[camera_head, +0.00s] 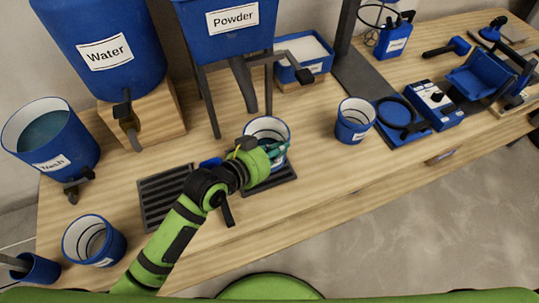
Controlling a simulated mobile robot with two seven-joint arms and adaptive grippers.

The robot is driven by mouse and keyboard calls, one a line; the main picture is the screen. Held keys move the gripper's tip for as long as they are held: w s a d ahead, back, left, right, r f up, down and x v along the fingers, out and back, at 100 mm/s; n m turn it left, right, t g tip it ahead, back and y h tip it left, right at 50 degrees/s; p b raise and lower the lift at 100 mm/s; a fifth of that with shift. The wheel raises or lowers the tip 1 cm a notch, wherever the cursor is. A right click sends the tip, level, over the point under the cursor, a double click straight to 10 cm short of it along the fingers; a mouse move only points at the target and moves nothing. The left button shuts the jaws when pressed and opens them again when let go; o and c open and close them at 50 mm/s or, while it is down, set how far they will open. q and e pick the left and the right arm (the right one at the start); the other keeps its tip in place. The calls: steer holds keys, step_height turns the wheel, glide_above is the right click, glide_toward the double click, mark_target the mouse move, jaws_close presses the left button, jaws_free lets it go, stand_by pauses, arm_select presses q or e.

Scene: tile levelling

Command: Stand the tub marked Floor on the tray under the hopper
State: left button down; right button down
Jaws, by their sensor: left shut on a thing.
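A blue tub with a white inside (266,126) is upright at the dark tray (288,176) below the hopper marked Powder (228,22). My left gripper (276,152) is shut on this tub at its near side. The gripper and wrist cover much of the tub and any label on its front, so I cannot read its name. I cannot tell whether its base touches the tray. My right gripper is not in view.
A slatted dark grate (163,198) lies left of the tray. Similar tubs stand at the front left (106,247) and right of the hopper (355,122). A Water tank (105,35) and a wash bucket (72,150) stand left. Tools crowd the right; the front middle bench is clear.

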mark_target(285, 139)
arm_select(q)
steer(key=shift+w+a+f, duration=0.85)
steer(key=shift+w+a, duration=0.05)
steer(key=shift+a, duration=0.1)
steer(key=shift+f+b, duration=0.4)
steer(key=shift+f, duration=1.5)
steer(key=shift+f, duration=0.15)
steer(key=c, duration=1.4)
jaws_free()
